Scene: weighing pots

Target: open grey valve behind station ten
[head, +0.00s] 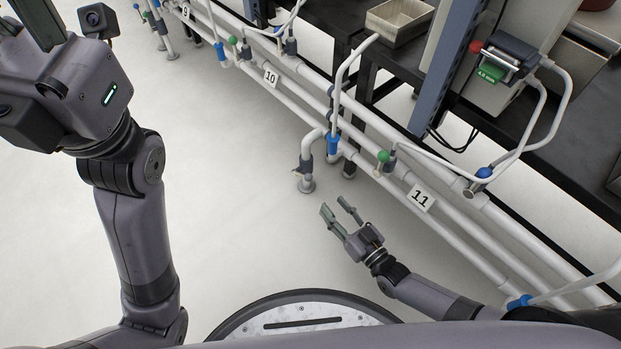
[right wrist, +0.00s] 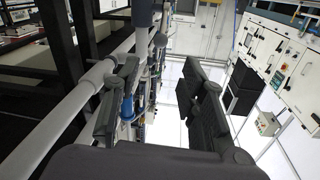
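The station ten plate (head: 271,77) hangs on the white pipes at the upper middle of the head view. A dark grey fitting (head: 291,47) sits on the pipes behind and right of it; I cannot tell if it is the grey valve. My right gripper (head: 335,206) is open and empty over the floor, left of the pipes and near the station eleven plate (head: 421,197). In the right wrist view its fingers (right wrist: 160,95) stand wide apart, with pipes beyond. My left gripper (head: 22,15) is raised at the upper left, its fingertips cut off by the frame.
Long white pipes (head: 460,245) run diagonally along the benches. A metal tray (head: 400,22) is on the bench. The floor (head: 240,190) left of the pipes is clear.

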